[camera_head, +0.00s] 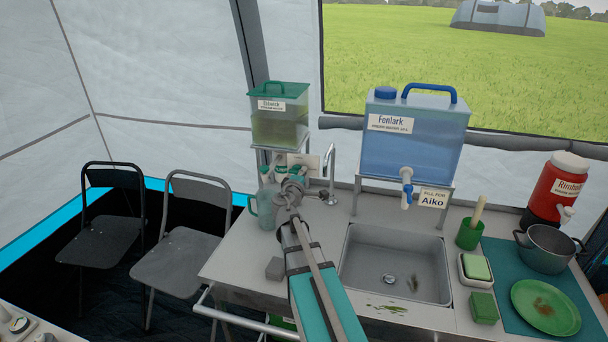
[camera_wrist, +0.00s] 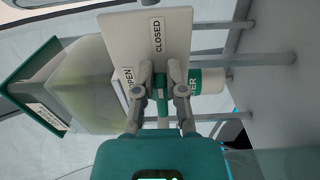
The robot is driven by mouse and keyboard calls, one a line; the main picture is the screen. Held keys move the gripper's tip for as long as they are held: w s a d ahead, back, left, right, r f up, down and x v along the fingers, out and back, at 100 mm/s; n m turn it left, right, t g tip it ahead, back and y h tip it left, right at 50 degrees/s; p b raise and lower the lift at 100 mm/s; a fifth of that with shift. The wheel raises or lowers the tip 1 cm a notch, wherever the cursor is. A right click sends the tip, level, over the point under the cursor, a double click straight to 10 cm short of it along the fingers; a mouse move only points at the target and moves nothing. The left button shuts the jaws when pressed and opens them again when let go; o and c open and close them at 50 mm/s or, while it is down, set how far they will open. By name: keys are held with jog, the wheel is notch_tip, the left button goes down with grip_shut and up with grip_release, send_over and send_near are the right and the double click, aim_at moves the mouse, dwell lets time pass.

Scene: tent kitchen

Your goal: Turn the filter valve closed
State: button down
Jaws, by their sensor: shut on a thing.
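The green-lidded water tank (camera_head: 279,118) stands on a rack at the back left of the counter; its murky body (camera_wrist: 85,90) also shows in the wrist view. Below it is a white and green filter (camera_wrist: 207,82). A pale plate (camera_wrist: 147,45) behind my gripper carries the labels OPEN, at left, and CLOSED, nearer the middle. My gripper (camera_wrist: 161,88) is shut on the green filter valve handle (camera_wrist: 163,108), between its two fingers. The handle is partly hidden, and its exact setting I cannot tell. In the head view my gripper (camera_head: 293,191) covers most of the valve.
A clear greenish jug (camera_head: 265,208) stands just left of my gripper. A tap (camera_head: 332,175) rises close on the right, behind the sink (camera_head: 396,264). A blue water container (camera_head: 414,137) stands further right. A small grey block (camera_head: 275,268) lies on the counter's left part.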

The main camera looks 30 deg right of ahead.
jog(key=shift+w+a+r, duration=0.1)
jog(key=shift+w+a, duration=0.1)
jog(key=shift+w, duration=0.25)
jog(key=c, duration=0.8)
grip_release()
jog(key=shift+o, duration=0.5)
jog(key=shift+w, duration=0.1)
jog(key=shift+s, duration=0.2)
jog(key=shift+s+a, duration=0.25)
jog(key=shift+s, duration=0.05)
jog(key=v, duration=1.1)
jog(key=shift+s, duration=0.1)
